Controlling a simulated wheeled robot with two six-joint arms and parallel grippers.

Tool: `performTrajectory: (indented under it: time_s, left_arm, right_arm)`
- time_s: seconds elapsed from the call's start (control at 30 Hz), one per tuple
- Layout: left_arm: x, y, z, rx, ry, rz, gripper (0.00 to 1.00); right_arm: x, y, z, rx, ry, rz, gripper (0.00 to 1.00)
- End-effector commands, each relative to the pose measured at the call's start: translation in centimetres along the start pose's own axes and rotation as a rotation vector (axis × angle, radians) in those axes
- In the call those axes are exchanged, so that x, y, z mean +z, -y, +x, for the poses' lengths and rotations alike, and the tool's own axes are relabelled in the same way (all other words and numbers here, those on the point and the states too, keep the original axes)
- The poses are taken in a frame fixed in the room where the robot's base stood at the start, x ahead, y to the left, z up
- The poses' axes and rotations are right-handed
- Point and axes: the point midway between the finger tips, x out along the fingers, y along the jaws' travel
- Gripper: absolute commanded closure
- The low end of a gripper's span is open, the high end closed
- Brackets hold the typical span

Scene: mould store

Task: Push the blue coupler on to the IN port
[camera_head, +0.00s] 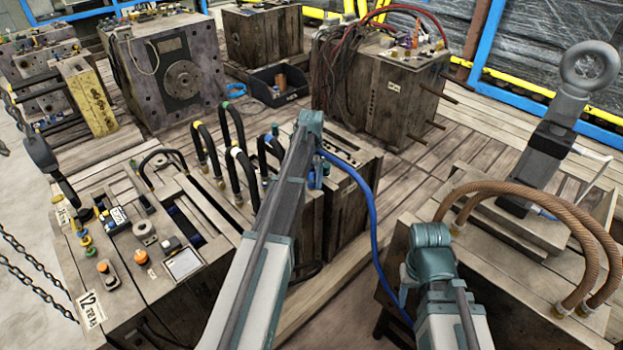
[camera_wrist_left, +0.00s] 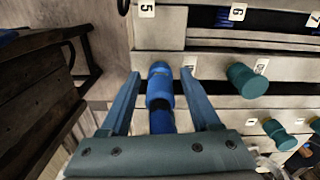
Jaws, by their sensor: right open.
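The blue coupler (camera_wrist_left: 161,86) stands between the two fingers of my left gripper (camera_wrist_left: 160,72) in the left wrist view, with a narrow gap on each side. The gripper is open around it. A small white label, partly hidden and unreadable, lies beside its far end, so I cannot tell which port is the IN port or whether the coupler sits on it. In the head view my left gripper (camera_head: 313,174) is over the middle mould block (camera_head: 346,200), and a blue hose (camera_head: 373,212) runs from there. My right gripper (camera_head: 404,285) is small and partly hidden at lower middle, away from the coupler.
Teal plugs (camera_wrist_left: 247,80) stand right of the coupler, near labels 5, 6 and 7. Black looped hoses (camera_head: 240,172) rise left of my left arm. A block with brown hoses (camera_head: 545,190) and a lifting eye (camera_head: 588,66) stands at right. Planked floor lies behind.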

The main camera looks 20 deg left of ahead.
Motion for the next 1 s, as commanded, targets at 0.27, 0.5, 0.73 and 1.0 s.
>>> performTrajectory:
  time_s: [0.27, 0.5, 0.73, 1.0]
  left_arm:
    - [0.0, 0.0, 0.0, 0.0, 0.0, 0.0, 0.27]
    - [0.0, 0.0, -0.6, 0.0, 0.0, 0.0, 0.27]
    - [0.0, 0.0, -2.9, 0.0, 0.0, 0.0, 0.27]
    - [0.0, 0.0, -6.9, 0.0, 0.0, 0.0, 0.27]
  right_arm:
    - [0.0, 0.0, 0.0, 0.0, 0.0, 0.0, 0.5]
    - [0.0, -0.1, -0.6, 0.0, 0.0, 0.0, 0.5]
    - [0.2, -0.3, -2.8, 0.0, 0.0, 0.0, 0.5]
    - [0.4, -0.7, -6.9, 0.0, 0.0, 0.0, 0.5]
